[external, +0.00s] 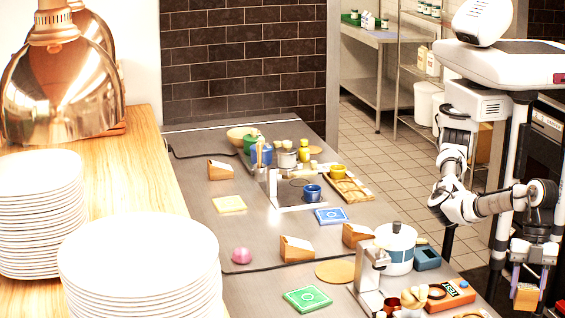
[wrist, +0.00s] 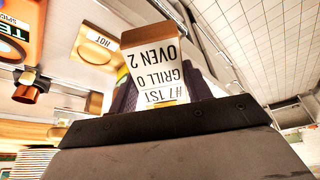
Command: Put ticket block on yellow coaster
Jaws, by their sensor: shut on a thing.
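My gripper (external: 532,272) hangs at the right, beyond the counter's right edge. It is shut on a ticket block (external: 526,298), which has wooden sides. In the wrist view my gripper (wrist: 162,92) has its dark pads on both sides of the ticket block (wrist: 152,64), whose white label reads "#7 1ST, GRILL 0, OVEN 2". The yellow coaster (external: 229,204) is a flat pale-yellow square lying on the steel counter, left of the middle. Its top is bare, and my gripper is far to its right.
Wooden wedges with white faces (external: 297,249) stand on the counter. A blue coaster (external: 332,216), a green coaster (external: 307,299), a pink ball (external: 241,255) and a white pot (external: 396,250) also stand there. Plate stacks (external: 140,262) fill the left.

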